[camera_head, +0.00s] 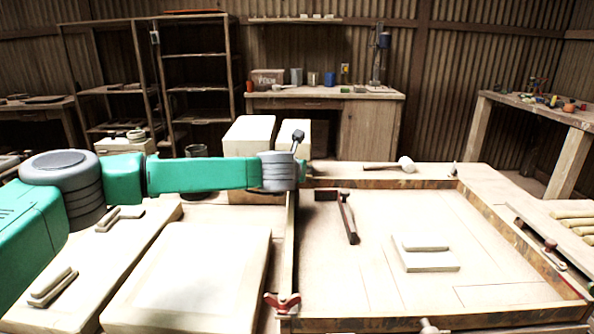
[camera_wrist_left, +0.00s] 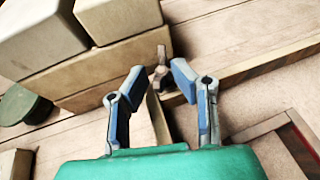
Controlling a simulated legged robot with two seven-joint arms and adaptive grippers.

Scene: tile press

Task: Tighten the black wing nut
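My left gripper (camera_head: 298,141) reaches in from the left to the far left corner of the wooden frame (camera_head: 380,183); mostly its dark finger part shows in the head view. In the left wrist view its two blue-grey fingers (camera_wrist_left: 157,80) are spread apart. A small dark grey-brown piece, seemingly the wing nut (camera_wrist_left: 160,73), stands between the fingertips, with no clear contact. Its colour is hard to tell, and the arm hides it in the head view. A red wing nut (camera_head: 283,302) sits at the near left corner. My right gripper is not in view.
Pale blocks (camera_head: 248,136) stand just behind my left gripper. A reddish bar (camera_head: 348,218) and a stacked pale tile piece (camera_head: 425,252) lie inside the frame. A mallet (camera_head: 403,165) lies by the far edge. Pale slabs (camera_head: 190,280) fill the left.

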